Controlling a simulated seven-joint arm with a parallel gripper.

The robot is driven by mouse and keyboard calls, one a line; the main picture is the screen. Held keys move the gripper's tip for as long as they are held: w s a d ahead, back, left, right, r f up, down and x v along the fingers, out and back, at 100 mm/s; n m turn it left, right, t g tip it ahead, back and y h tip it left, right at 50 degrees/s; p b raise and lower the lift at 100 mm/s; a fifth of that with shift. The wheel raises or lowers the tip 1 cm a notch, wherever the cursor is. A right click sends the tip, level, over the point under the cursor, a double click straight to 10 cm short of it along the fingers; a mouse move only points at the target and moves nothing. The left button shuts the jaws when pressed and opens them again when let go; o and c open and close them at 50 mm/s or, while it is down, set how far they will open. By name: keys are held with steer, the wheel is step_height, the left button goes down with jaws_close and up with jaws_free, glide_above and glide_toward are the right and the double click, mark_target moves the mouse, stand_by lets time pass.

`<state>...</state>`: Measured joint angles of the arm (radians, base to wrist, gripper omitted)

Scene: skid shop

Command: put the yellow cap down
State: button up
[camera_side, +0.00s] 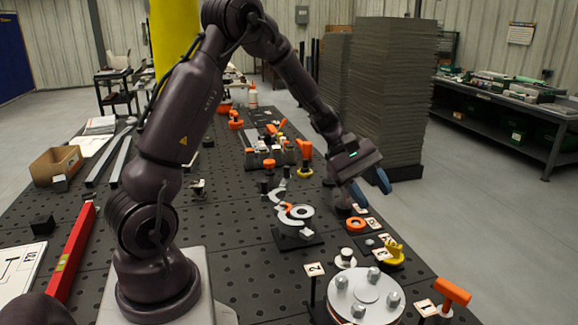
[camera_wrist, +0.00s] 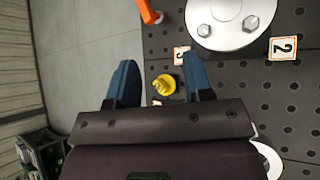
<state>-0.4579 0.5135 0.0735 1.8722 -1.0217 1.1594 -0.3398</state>
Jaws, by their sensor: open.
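The yellow cap (camera_side: 394,254) sits on the dark perforated table near its right edge, beside small number cards. It also shows in the wrist view (camera_wrist: 165,84), between my fingers in the picture but lower than them. My gripper (camera_side: 371,188) is open and empty, with its two blue fingers spread. It hangs above the table edge, up and behind the cap in the side view, apart from it. The fingers also show in the wrist view (camera_wrist: 160,72). The cap's underside is hidden.
A white flange with several bolts (camera_side: 349,289) stands in front of the cap. An orange-handled tool (camera_side: 453,291) is at the right edge. An orange ring (camera_side: 355,224) and white round part (camera_side: 345,259) lie nearby. A tall grey stack (camera_side: 389,90) rises behind my gripper.

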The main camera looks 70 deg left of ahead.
steer(key=s+d+r+m+y, duration=0.2)
steer(key=s+r+m+y, duration=0.1)
steer(key=s+r+m, duration=0.1)
steer(key=s+d+r+m+t+y, duration=0.1)
steer(key=s+d+r+m+y, duration=0.2)
steer(key=s+m, duration=0.4)
steer(key=s+d+r+m+y, duration=0.2)
steer(key=s+r+m, duration=0.3)
steer(key=s, duration=0.4)
steer(key=shift+s+d+m+t+y, duration=0.15)
steer(key=shift+d+m+t+y, duration=0.2)
steer(key=shift+m+y, duration=0.25)
